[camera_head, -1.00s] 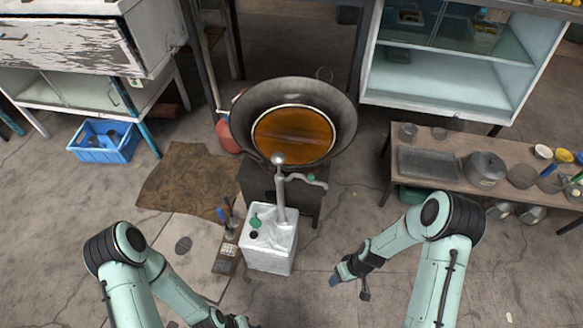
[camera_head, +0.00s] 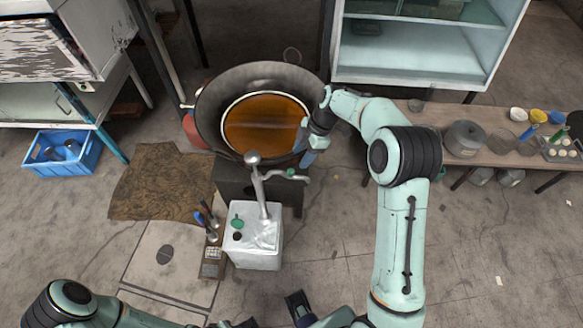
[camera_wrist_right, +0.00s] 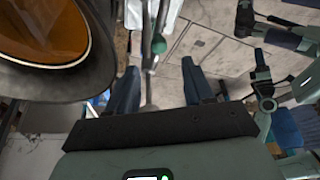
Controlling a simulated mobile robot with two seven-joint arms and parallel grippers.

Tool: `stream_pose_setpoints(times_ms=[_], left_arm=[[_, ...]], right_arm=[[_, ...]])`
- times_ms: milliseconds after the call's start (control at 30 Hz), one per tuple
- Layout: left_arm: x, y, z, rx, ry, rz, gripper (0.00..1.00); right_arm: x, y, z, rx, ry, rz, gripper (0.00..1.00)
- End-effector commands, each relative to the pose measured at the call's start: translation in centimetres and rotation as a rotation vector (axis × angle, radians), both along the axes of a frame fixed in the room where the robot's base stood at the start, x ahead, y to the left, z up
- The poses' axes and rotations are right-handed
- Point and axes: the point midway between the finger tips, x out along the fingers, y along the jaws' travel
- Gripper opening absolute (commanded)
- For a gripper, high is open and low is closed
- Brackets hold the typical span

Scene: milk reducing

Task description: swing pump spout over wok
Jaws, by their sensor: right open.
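The pump (camera_head: 260,190) stands upright on a white can (camera_head: 253,247). Its round knob is on top, and its spout (camera_head: 291,173) sticks out to the right with a green end, in front of the wok (camera_head: 205,110). My right gripper (camera_head: 305,152) is open at the wok's right front rim, just above and behind the spout end. In the right wrist view its two blue fingers (camera_wrist_right: 160,80) stand apart, with the green spout end (camera_wrist_right: 158,44) beyond the gap, apparently untouched.
The wok holds orange-brown liquid (camera_head: 262,122) and sits on a dark stove (camera_head: 232,178). A low bench (camera_head: 425,115) with pots is at right. Tools (camera_head: 208,217) stand left of the can. The floor right of the can is clear.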

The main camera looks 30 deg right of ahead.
Motion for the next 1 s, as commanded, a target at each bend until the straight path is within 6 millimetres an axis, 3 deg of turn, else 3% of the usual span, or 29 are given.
stream_pose_setpoints(times_ms=[200, 400, 800, 967, 1000], left_arm=[[0.0, 0.0, -0.1, 0.0, 0.0, 0.0, 0.43], [0.0, 0.0, -0.1, 0.0, 0.0, 0.0, 0.43], [0.0, 0.0, -0.1, 0.0, 0.0, 0.0, 0.43], [0.0, 0.0, -0.1, 0.0, 0.0, 0.0, 0.43], [0.0, 0.0, -0.1, 0.0, 0.0, 0.0, 0.43]], right_arm=[[0.2, 1.8, -4.3, 0.0, 0.003, 0.001, 0.52], [0.4, 2.7, -6.5, 0.0, 0.001, -0.001, 0.52], [0.5, 2.9, -7.1, 0.0, -0.001, -0.001, 0.52], [0.5, 2.9, -7.1, 0.0, 0.0, -0.002, 0.0], [0.5, 2.9, -7.1, 0.0, 0.0, -0.002, 0.0]])
